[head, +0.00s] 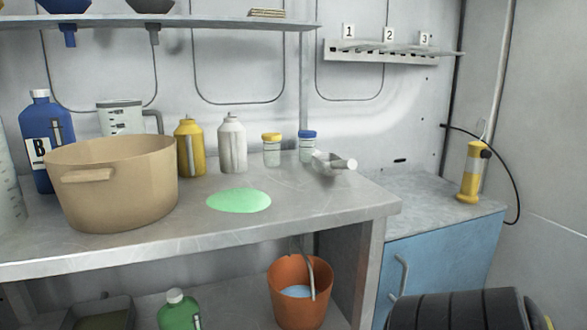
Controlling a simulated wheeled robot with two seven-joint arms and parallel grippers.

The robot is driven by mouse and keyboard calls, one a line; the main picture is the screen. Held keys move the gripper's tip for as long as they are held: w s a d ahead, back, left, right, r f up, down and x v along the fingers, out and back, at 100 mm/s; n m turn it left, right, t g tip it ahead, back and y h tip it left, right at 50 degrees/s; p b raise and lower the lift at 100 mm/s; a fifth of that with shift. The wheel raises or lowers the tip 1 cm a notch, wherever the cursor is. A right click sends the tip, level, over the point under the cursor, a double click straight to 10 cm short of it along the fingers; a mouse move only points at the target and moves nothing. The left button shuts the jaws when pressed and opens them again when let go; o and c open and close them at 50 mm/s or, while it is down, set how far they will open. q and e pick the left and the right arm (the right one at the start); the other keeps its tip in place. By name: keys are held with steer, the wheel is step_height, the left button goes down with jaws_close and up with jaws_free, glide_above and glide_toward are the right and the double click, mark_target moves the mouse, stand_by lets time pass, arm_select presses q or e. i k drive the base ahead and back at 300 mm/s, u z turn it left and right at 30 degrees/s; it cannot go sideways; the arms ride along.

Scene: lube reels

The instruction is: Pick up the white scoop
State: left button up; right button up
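The white scoop (332,163) lies on the grey metal workbench (320,208), near its back right part. Its round, pale handle end points right, and its open bowl lies to the left. Nothing covers it in the head view. Neither my left nor my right gripper shows in this view, so nothing is seen holding or touching the scoop.
Left of the scoop stand a blue-lidded jar (307,150), a yellow-lidded jar (272,152), a white bottle (232,146) and a yellow bottle (189,150). A green puddle (239,200) and tan pot (115,190) are further left. The bench's front right is clear.

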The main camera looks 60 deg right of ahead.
mark_target(328, 164)
steer(key=u, duration=0.2)
steer(key=i, duration=0.25)
steer(key=z, duration=2.6)
